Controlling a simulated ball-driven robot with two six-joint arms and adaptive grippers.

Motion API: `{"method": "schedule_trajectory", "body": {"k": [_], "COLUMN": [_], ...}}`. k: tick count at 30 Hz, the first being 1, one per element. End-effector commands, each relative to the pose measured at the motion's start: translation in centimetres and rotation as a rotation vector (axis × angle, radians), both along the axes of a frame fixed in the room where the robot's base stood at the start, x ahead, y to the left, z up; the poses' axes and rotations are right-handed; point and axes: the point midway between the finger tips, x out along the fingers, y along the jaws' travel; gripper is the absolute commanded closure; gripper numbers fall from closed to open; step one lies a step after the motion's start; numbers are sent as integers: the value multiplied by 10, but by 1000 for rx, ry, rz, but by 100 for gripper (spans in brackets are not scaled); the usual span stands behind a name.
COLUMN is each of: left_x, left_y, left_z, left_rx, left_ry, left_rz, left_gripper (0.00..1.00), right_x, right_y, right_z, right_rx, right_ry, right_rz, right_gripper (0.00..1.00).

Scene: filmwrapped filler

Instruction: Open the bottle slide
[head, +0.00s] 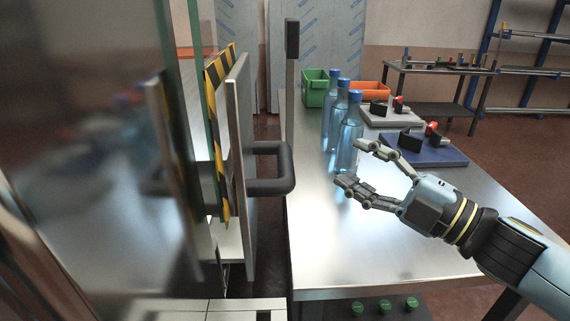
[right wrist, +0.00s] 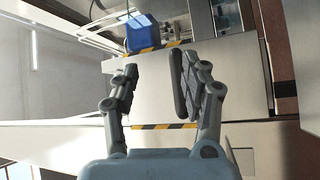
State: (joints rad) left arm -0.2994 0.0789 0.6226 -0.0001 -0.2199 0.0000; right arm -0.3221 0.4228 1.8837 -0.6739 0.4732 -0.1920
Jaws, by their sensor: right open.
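A grey upright panel (head: 240,150) with a black loop handle (head: 285,168) stands left of the metal table, beside a yellow-and-black striped edge (head: 218,130). I cannot tell for certain whether this panel is the bottle slide. Blue-capped clear blue bottles (head: 349,135) stand upright in a row on the table. My right gripper (head: 351,165) is open over the table, right of the handle and apart from it. Its fingertips overlap the nearest bottle in the head view; contact cannot be told. In the right wrist view the open fingers (right wrist: 155,78) have nothing visibly held between them. My left gripper is out of view.
Green (head: 316,88) and orange (head: 371,93) bins stand at the table's back. Two trays, one light (head: 378,116) and one blue (head: 447,154), lie at its right. The table front (head: 390,255) is clear. A blue box (right wrist: 141,33) shows in the right wrist view.

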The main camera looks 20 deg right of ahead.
Motion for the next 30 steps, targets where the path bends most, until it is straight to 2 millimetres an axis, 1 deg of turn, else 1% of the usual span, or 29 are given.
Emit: {"method": "schedule_trajectory", "body": {"k": [1, 4, 7, 10, 14, 21, 24, 30], "left_x": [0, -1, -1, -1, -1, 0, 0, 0], "left_y": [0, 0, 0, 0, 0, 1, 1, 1], "left_z": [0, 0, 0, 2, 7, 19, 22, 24], "left_rx": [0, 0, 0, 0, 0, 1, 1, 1], "left_ry": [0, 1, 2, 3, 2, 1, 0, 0], "left_rz": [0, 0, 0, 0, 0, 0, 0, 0], "left_gripper": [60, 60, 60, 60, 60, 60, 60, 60], "right_x": [-6, -20, -29, -29, -17, 13, 23, 33], "right_y": [7, 19, 25, 32, 47, 85, 97, 109], "right_z": [-3, -9, -12, -12, -7, 2, 4, 5], "right_rx": [-49, -115, -150, -159, -156, -153, -157, -157], "right_ry": [-38, -92, -120, -132, -134, -133, -131, -130], "right_rz": [79, 210, 283, 309, 310, 309, 309, 311], "right_gripper": [54, 54, 54, 54, 54, 54, 54, 54]}}
